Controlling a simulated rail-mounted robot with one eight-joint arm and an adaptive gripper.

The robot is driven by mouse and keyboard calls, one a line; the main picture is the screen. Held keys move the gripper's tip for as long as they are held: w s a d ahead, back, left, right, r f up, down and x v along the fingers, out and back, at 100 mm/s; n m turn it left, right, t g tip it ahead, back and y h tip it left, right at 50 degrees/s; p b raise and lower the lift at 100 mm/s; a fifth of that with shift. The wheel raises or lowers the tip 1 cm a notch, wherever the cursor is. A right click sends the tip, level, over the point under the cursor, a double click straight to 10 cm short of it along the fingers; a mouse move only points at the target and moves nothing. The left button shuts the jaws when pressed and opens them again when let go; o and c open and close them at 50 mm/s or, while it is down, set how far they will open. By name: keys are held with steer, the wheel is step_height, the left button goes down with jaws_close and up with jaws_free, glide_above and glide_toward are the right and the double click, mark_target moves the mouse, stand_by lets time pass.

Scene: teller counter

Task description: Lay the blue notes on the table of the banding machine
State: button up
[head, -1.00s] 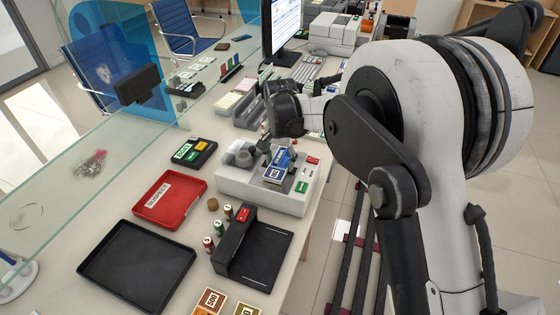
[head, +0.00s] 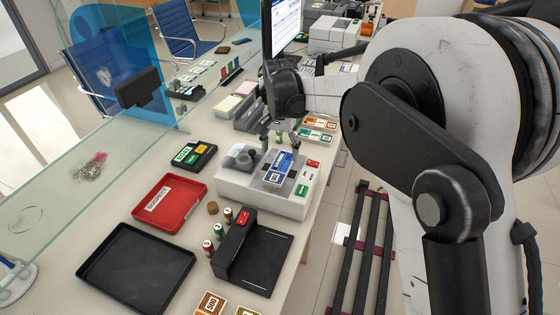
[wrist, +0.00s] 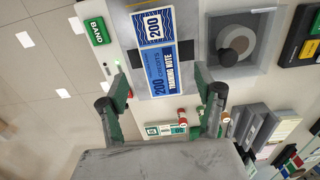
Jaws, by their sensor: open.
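The blue notes (head: 279,167) lie flat on the table of the white banding machine (head: 234,187). In the wrist view the blue notes (wrist: 160,58) lie lengthwise over the grey table, with a dark strip showing on both sides of them. The green BAND button (wrist: 97,31) is beside them. My gripper (head: 281,136) is open and empty, raised beyond the far end of the notes. In the wrist view my gripper's (wrist: 163,100) fingers are wide apart, with the near end of the notes ahead of them and nothing between the tips.
More notes in orange and green (head: 317,129) lie behind the machine. A black device (head: 254,255), a red tray (head: 169,200) and a black tray (head: 137,268) stand in front. The monitor (head: 283,28) stands at the back. A glass screen borders the counter on the left.

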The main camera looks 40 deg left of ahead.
mark_target(281, 167)
step_height(281, 167, up, 6)
stand_by(0.4)
steer(key=w+d+r+t+y, duration=0.1)
steer(key=d+r, duration=0.3)
steer(key=d, duration=0.7)
steer(key=d+r+m+t, duration=0.1)
steer(key=d+r, duration=0.4)
steer(key=d, duration=0.6)
steer(key=w+d+r+t+y, duration=0.1)
steer(key=d+r, duration=0.3)
steer(key=d, duration=0.7)
steer(key=s+d+m+t, duration=0.1)
steer(key=s+d, duration=0.2)
steer(key=d, duration=0.5)
steer(key=s+d+t, duration=0.1)
steer(key=s+d, duration=0.3)
steer(key=d, duration=0.3)
steer(key=s+d+f+m+t+h, duration=0.1)
steer(key=s+d+f, duration=0.4)
steer(key=s+d, duration=0.5)
steer(key=shift+s+d+t+h, duration=0.4)
steer(key=shift+d+t+h, duration=0.15)
steer(key=shift+d, duration=0.45)
